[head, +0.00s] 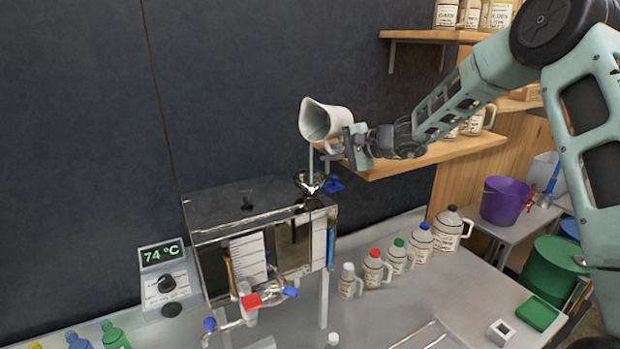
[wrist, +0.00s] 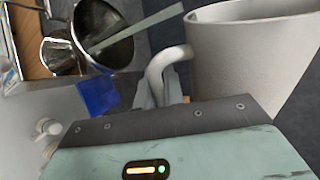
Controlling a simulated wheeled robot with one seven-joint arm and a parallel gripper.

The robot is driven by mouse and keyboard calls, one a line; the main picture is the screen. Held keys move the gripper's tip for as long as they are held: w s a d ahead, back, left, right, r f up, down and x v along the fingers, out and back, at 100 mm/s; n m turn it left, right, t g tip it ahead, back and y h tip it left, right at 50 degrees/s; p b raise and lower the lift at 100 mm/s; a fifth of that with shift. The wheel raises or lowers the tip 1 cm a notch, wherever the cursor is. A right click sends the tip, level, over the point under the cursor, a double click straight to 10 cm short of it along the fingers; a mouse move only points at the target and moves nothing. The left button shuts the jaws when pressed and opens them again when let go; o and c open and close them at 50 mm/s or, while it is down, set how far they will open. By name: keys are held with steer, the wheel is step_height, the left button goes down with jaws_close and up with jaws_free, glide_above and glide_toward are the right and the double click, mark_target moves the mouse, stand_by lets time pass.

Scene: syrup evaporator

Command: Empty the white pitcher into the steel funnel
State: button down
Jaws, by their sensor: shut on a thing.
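The white pitcher (head: 325,119) is tipped on its side above the steel funnel (head: 309,182) in the head view, its mouth facing left. A thin pale stream (head: 311,160) runs from its lip down to the funnel. My gripper (head: 350,146) is shut on the pitcher's handle from the right. In the wrist view the pitcher (wrist: 250,55) fills the right side, with its curved handle (wrist: 163,75) at my gripper. The funnel (wrist: 103,32) shows at upper left with the stream (wrist: 140,28) entering its bowl. The pitcher's inside level is hidden.
The funnel stands on a steel evaporator box (head: 225,205) with a blue-handled valve (head: 333,184) beside it. A wooden shelf (head: 430,157) is close behind and below my wrist. Capped jugs (head: 373,268) line the bench (head: 400,310). A temperature display (head: 162,253) reads 74 °C.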

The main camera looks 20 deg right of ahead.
stand_by(0.3)
steer(key=shift+w+d+r+n+t+b, duration=0.15)
steer(key=shift+n+t+b, duration=0.3)
steer(key=shift+b, duration=1.55)
steer(key=shift+f+h+b, duration=0.2)
steer(key=shift+h+b, duration=0.1)
steer(key=shift+b, duration=0.45)
steer(key=shift+s+f+n, duration=0.15)
steer(key=shift+s+n, duration=0.05)
steer(key=shift+n, duration=0.05)
